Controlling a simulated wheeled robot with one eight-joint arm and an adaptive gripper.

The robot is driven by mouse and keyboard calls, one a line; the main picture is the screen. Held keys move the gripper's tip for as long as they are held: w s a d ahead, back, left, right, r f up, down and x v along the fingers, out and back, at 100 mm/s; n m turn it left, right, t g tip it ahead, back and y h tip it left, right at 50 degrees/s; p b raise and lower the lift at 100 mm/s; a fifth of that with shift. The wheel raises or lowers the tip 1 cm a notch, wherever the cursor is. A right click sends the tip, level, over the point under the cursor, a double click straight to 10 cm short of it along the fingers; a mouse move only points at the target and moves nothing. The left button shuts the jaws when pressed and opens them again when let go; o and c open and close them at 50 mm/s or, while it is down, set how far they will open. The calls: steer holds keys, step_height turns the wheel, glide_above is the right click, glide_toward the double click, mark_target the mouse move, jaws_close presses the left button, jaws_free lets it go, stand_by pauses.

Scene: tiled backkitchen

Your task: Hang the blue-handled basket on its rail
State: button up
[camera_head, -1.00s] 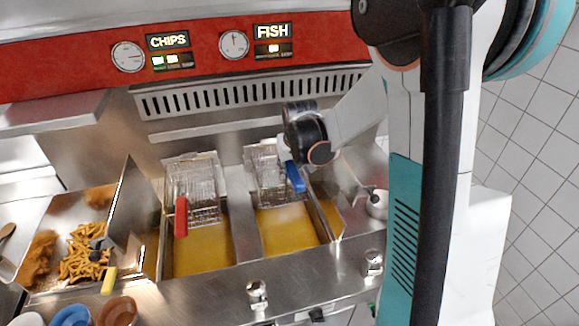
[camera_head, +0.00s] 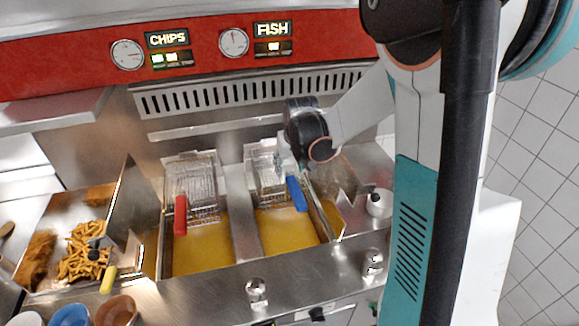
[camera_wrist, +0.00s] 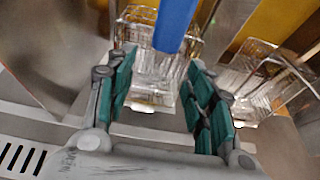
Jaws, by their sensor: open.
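The blue-handled basket (camera_head: 268,170) is a wire basket at the back of the right vat, under the FISH sign. Its blue handle (camera_head: 297,194) points toward the front, above the oil. In the wrist view, the blue handle (camera_wrist: 176,24) and the wire basket (camera_wrist: 150,62) show beyond and between the fingers. My gripper (camera_wrist: 158,75) is open, with nothing seen clamped between its green pads. In the head view, my gripper (camera_head: 290,163) is over the basket's back right, partly hidden by my wrist. The basket's contact with the rail is not clear.
The red-handled basket (camera_head: 190,185) is at the back of the left vat. A metal divider separates the vats. A tray with chips (camera_head: 84,252) is at left. The vented back panel (camera_head: 250,90) rises close behind.

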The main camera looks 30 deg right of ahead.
steer(key=v, duration=1)
steer(key=shift+s+r, duration=0.25)
steer(key=shift+r, duration=0.1)
steer(key=s+a+f+n+t+b, duration=0.1)
steer(key=s+a+f+n+b, duration=0.15)
steer(key=s+a+b, duration=0.6)
steer(key=s+a+f+t+b, duration=0.1)
steer(key=s+a+f+b, duration=0.2)
steer(key=s+f+b, duration=0.4)
steer(key=s+f, duration=0.4)
steer(key=s, duration=0.2)
steer(key=shift+a+t+y+b, duration=0.2)
steer(key=shift+t+y+b, duration=0.2)
steer(key=shift+f, duration=0.1)
